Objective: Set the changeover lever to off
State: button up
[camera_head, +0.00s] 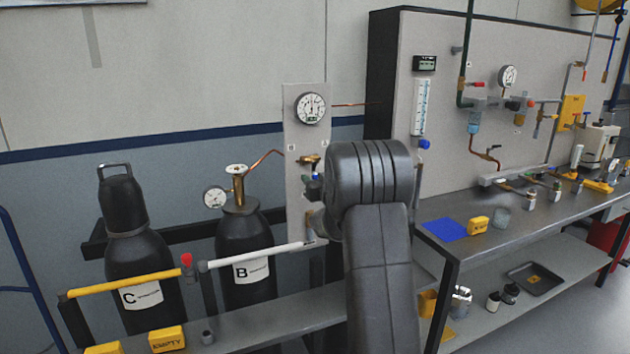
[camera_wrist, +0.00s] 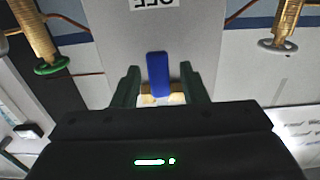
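The changeover lever (camera_wrist: 158,72) is a blue bar in the wrist view, on a brass valve body (camera_wrist: 176,99) fixed to a grey panel (camera_wrist: 200,35). Its free end points toward a label (camera_wrist: 155,3) at the top edge, upside down and partly cut off, apparently reading OFF. My gripper (camera_wrist: 160,76) is open, one dark green finger on each side of the lever, with a visible gap on both sides. In the head view the panel (camera_head: 304,105) stands left of my arm, which hides most of my gripper and part of the valve.
Black cylinders C (camera_head: 125,205) and B (camera_head: 240,235) stand left of the panel behind a rail. A gauge (camera_head: 310,108) is on the panel. A workbench (camera_head: 530,215) with fittings is at right. In the wrist view, a green handwheel (camera_wrist: 52,68) and a grey one (camera_wrist: 278,45) flank the panel.

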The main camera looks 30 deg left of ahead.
jog(key=b+v, duration=0.3)
jog(key=v, duration=1)
jog(key=shift+s+d, duration=0.25)
jog(key=shift+s, duration=0.05)
jog(key=p+x, duration=0.3)
jog(key=x, duration=1)
jog(key=shift+w+a, duration=0.3)
jog(key=shift+w, duration=0.1)
jog(key=shift+n, duration=0.3)
jog(key=shift+f, duration=0.1)
